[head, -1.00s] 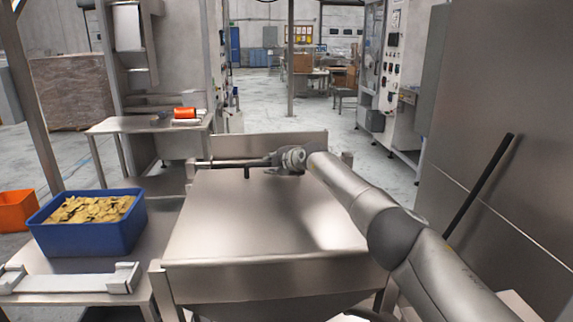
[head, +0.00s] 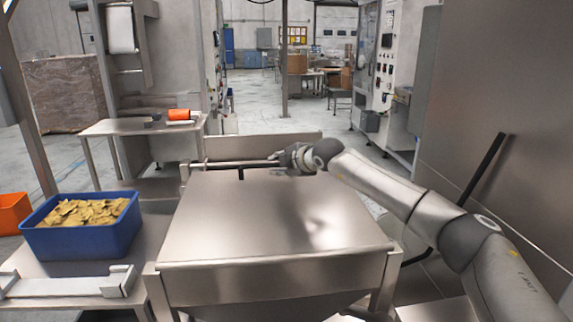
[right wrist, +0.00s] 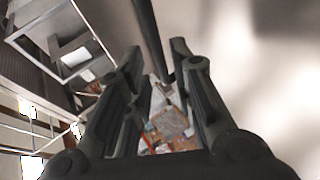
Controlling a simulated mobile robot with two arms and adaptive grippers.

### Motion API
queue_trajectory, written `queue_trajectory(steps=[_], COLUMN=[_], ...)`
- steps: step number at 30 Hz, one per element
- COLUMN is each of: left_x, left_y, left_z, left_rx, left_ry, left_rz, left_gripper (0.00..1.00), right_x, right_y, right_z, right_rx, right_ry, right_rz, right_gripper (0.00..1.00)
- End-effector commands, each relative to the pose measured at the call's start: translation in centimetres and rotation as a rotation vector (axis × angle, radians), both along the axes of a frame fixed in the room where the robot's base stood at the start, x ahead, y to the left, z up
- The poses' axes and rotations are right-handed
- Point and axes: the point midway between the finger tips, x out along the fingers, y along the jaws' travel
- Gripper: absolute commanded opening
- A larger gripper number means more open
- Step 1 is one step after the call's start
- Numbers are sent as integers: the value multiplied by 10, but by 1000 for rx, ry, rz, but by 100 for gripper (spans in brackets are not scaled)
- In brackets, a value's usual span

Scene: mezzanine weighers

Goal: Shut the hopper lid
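The hopper (head: 250,280) stands in front of me. Its broad steel lid (head: 270,215) lies over the top and looks flat; I cannot tell whether it is fully seated. My right gripper (head: 279,160) is at the bar's right end, above the far edge. In the right wrist view its fingers (right wrist: 165,95) are apart, with the bar (right wrist: 150,40) reaching between them without visible clamping; the lid surface (right wrist: 260,60) is at the right. My left gripper is out of view.
A blue crate of yellow chips (head: 85,245) stands on a low table (head: 30,262) at the left. A steel table (head: 105,128) with an orange item (head: 178,115) is behind. A steel wall (head: 500,110) closes the right side. Open floor lies beyond the hopper.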

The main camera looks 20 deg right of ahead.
Motion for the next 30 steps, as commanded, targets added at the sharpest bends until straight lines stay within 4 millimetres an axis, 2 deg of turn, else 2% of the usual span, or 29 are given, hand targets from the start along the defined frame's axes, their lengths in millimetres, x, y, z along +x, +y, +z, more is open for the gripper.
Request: queue_trajectory(steps=[6,10,30], left_x=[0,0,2], left_y=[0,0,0], left_z=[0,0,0], left_rx=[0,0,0], left_ry=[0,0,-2], left_rz=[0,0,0], left_gripper=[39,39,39], right_x=[-20,-26,-28], right_y=[-5,-6,-6], right_z=[9,13,14], right_rx=[-1,0,0], right_ry=[1,-1,0], right_rz=[1,-1,-1], right_gripper=[23,23,23])
